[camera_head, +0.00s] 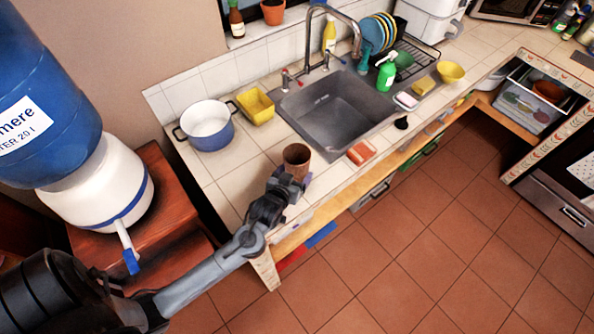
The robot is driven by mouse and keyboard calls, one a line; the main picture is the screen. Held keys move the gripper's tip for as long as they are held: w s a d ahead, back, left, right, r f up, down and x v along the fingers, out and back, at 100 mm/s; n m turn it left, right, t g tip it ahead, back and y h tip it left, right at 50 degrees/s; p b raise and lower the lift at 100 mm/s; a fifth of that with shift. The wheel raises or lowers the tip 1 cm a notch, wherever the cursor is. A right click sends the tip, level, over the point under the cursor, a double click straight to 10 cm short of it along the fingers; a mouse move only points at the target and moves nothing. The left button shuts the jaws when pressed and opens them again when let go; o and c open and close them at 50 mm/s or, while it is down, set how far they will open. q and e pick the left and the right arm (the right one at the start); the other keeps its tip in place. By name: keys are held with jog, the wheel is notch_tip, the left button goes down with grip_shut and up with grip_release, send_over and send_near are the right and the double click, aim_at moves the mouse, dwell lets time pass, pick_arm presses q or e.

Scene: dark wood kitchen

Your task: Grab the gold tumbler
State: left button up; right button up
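The gold tumbler (296,157), a brownish copper-coloured cup, stands upright on the tiled counter near its front edge, left of the sink. My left arm comes in from the lower left, and its gripper (293,180) is right at the near side of the tumbler, low on its wall. The gripper overlaps the tumbler's lower part, so I cannot tell whether the fingers touch it or how far they are parted. My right gripper is not in view.
A blue pot (208,137) and a yellow tub (255,106) stand behind the tumbler. The sink (335,115) is to the right. An orange sponge (361,153) lies near the counter edge. A water dispenser (100,190) stands at left.

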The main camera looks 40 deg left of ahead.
pick_arm(q)
jog(key=c, duration=0.6)
jog(key=shift+r, duration=0.3)
